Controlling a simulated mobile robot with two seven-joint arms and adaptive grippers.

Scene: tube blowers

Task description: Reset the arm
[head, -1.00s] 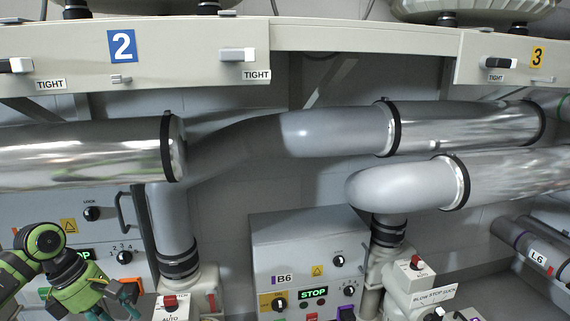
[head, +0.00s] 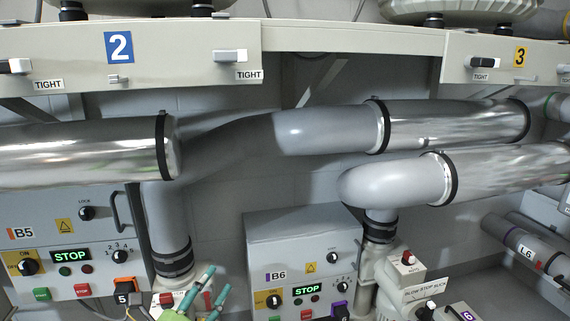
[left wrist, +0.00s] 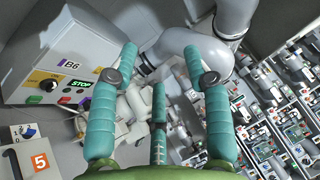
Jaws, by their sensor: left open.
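My left gripper (head: 208,285) shows at the bottom of the head view, with teal fingers pointing up and to the right. It is in front of the lower part of the B5 pipe, left of the B6 box (head: 302,250). In the left wrist view my left gripper (left wrist: 161,60) has its teal fingers spread apart, open and with nothing between them. The B6 box (left wrist: 70,55) is at the upper left there. The rest of the left arm is mostly out of the head view. My right gripper is in neither view.
The B5 box (head: 70,235) stands at left. Large metal pipes (head: 85,155) cross the middle below a cream beam (head: 345,40). A grey elbow pipe (head: 385,185) drops beside B6. In the wrist view, several control units fill the right side.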

